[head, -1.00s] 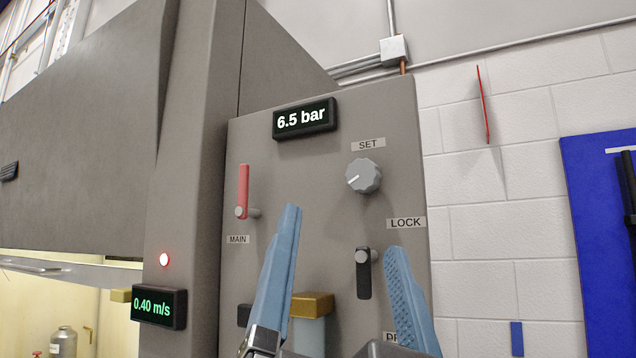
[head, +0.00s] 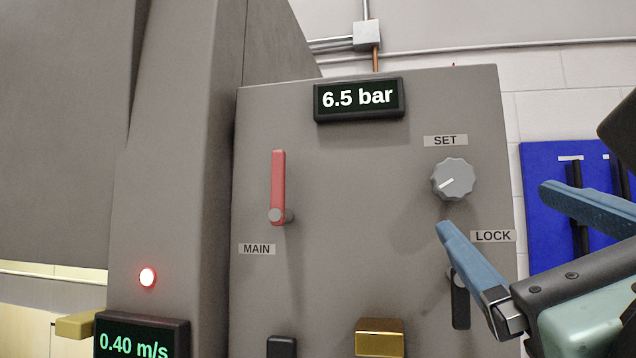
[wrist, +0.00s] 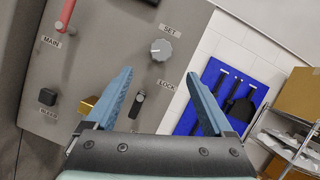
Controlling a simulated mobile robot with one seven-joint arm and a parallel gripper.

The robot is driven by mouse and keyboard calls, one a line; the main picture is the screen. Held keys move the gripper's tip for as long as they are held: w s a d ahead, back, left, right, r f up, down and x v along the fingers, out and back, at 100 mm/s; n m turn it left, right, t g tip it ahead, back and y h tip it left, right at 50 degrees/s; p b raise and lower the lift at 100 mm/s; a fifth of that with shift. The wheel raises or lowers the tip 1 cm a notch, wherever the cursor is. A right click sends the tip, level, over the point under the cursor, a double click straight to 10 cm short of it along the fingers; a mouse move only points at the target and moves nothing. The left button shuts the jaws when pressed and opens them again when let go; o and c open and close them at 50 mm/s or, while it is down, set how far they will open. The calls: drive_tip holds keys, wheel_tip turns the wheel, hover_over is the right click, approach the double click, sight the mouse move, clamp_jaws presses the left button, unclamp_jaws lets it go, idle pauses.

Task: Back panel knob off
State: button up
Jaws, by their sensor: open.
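The grey ribbed SET knob (head: 453,179) is on the grey back panel (head: 350,190), with its white pointer line aimed to the lower left. The display (head: 358,98) above it reads 6.5 bar. My gripper (head: 492,210) is open and empty, with one blue finger in front of the panel just below the knob and the other to its right. In the wrist view the knob (wrist: 161,50) shows beyond the gap between the open fingertips (wrist: 160,76), not between the fingers. The fingers appear apart from it.
A red MAIN lever (head: 278,185) points up at the left of the panel. A black LOCK handle (head: 460,305) hangs down, partly hidden by my finger. A brass block (head: 379,338) sits lower down. A blue tool board (head: 550,235) is on the wall at right.

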sight(455, 178)
drive_tip(key=p+x, duration=0.1)
drive_tip(key=x, duration=0.2)
drive_tip(key=p+x, duration=0.2)
drive_tip(key=x, duration=0.2)
drive_tip(key=p+x, duration=0.1)
drive_tip(key=x, duration=0.3)
drive_tip(key=shift+a+r, duration=0.15)
drive_tip(key=shift+r, duration=0.3)
drive_tip(key=shift+w+d, duration=0.2)
drive_tip(key=shift+w, duration=0.3)
drive_tip(key=shift+a, duration=0.1)
drive_tip(key=shift+s, duration=0.1)
drive_tip(key=shift+c, duration=1.2)
drive_tip(key=c, duration=1.1)
drive_tip(key=shift+c, duration=0.2)
